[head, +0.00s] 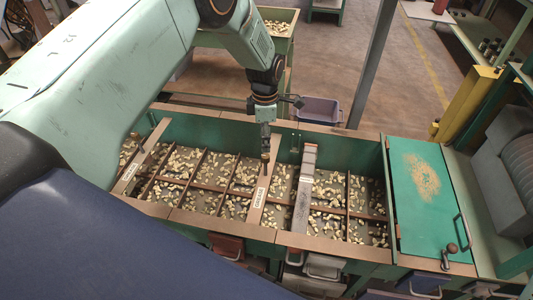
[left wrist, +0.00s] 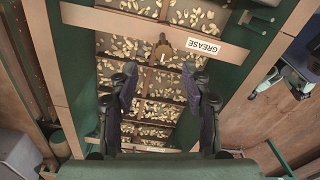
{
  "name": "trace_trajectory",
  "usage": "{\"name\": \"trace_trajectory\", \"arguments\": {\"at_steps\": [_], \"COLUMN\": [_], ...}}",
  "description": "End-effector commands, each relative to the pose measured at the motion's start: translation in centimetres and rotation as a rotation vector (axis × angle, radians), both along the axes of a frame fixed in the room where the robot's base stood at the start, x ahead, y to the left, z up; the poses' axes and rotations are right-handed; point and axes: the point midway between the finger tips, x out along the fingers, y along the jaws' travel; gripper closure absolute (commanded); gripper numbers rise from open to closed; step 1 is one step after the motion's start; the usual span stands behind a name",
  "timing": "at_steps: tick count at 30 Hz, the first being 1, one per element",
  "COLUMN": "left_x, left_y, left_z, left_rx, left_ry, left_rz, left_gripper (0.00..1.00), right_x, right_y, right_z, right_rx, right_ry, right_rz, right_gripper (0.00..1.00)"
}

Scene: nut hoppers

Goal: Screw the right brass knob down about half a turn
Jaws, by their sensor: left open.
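The right brass knob (head: 265,157) stands on a wooden crossbar (head: 262,183) with a GREASE label, over the hopper of nuts. In the left wrist view the knob (left wrist: 163,50) shows as a small brass piece at the middle of the bar, above the gap between the fingers. My left gripper (head: 265,143) points down just above the knob in the head view. In the left wrist view its two dark fingers (left wrist: 158,80) are spread apart, with nothing held. Whether a finger touches the knob I cannot tell. My right gripper is in neither view.
The green hopper (head: 345,150) has several compartments of nuts. A grey metal bar (head: 304,190) crosses it just right of the knob's bar. Another labelled crossbar (head: 140,158) lies left. A green lid (head: 425,190) with a handle covers the right end.

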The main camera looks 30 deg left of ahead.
Motion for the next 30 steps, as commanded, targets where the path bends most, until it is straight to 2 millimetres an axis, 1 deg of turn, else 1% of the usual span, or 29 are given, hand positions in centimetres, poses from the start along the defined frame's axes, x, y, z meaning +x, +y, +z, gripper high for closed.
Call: {"name": "trace_trajectory", "arguments": {"at_steps": [1, 6, 9, 12, 16, 24, 30], "left_x": [-0.2, -0.4, -0.5, -0.4, -0.3, -0.1, 0.0], "left_y": [-0.1, 0.0, 0.1, 0.1, 0.1, 0.1, 0.0], "left_z": [-1.0, -3.8, -5.2, -6.1, -6.7, -6.7, -6.7], "left_rx": [0.001, 0.001, 0.001, 0.000, 0.000, 0.000, 0.000], "left_ry": [0.003, 0.002, 0.000, 0.000, -0.001, 0.000, -0.001], "left_rz": [-0.002, -0.002, -0.002, -0.002, -0.002, -0.003, -0.003], "left_gripper": [0.52, 0.52, 0.52, 0.52, 0.52, 0.52, 0.69], "right_x": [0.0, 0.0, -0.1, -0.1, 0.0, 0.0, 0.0], "right_y": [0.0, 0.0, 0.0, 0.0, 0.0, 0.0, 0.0], "right_z": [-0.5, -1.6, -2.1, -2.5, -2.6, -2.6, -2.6], "right_rx": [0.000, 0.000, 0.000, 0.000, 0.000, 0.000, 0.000], "right_ry": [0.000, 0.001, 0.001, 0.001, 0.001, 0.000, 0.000], "right_rz": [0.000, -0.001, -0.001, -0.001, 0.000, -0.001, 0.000], "right_gripper": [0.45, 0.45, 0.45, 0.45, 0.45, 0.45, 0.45]}}
